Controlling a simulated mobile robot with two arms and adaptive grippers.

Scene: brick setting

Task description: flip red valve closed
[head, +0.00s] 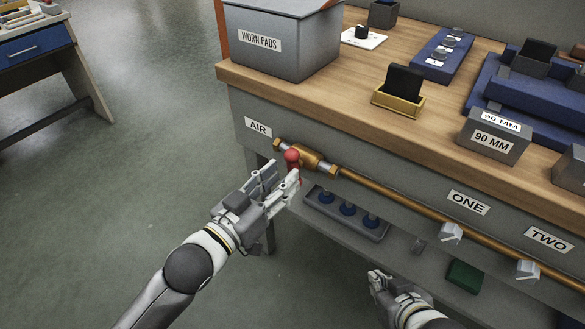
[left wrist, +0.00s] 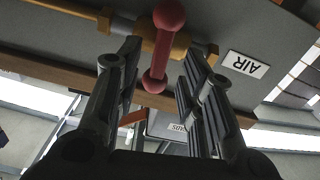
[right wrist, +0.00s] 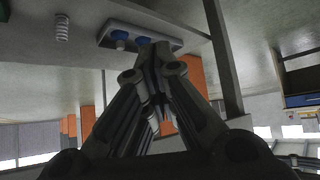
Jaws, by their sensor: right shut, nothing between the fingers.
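The red valve handle (head: 292,157) sits on the brass valve body (head: 312,160) of the pipe under the bench top, by the AIR label (head: 258,127). In the left wrist view the red handle (left wrist: 161,45) is a bar with a ball at each end, lying across the brass pipe. My left gripper (head: 284,175) is open at the handle. Its fingers stand on either side of the handle's lower end, with gaps visible in the left wrist view. Whether a finger touches it cannot be told. My right gripper (head: 376,276) is shut and empty, low in front of the bench.
The brass pipe (head: 400,200) runs right along the bench front, with grey fittings (head: 451,233) below labels ONE and TWO. A lower shelf holds a tray (head: 318,208) with blue parts and a green block (head: 465,275). The floor at left is clear.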

